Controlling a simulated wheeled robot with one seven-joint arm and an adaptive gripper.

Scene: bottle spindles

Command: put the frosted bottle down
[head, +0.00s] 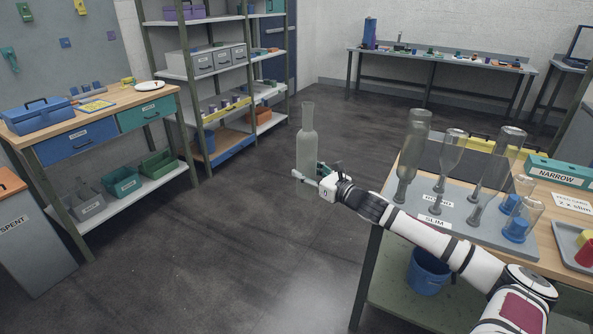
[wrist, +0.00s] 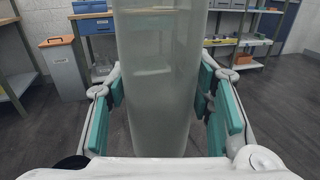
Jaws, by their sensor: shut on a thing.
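The frosted bottle (head: 307,142) is tall, pale and translucent. It is upright with its neck up, over the open floor left of the work table. My gripper (head: 318,173) is shut on its lower part, with the arm reaching left past the table's edge. In the wrist view the bottle (wrist: 158,85) fills the middle between the teal finger pads (wrist: 160,100), and its top is out of frame. The bottle is clear of the table and the racks.
The grey spindle board (head: 470,240) on the table (head: 548,262) carries several upside-down bottles, with a label reading SLIM (head: 435,222). A teal NARROW box (head: 556,172) and a grey tray (head: 567,232) stand right. The workbench (head: 128,97) and shelf rack (head: 190,75) are left, with clear floor between.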

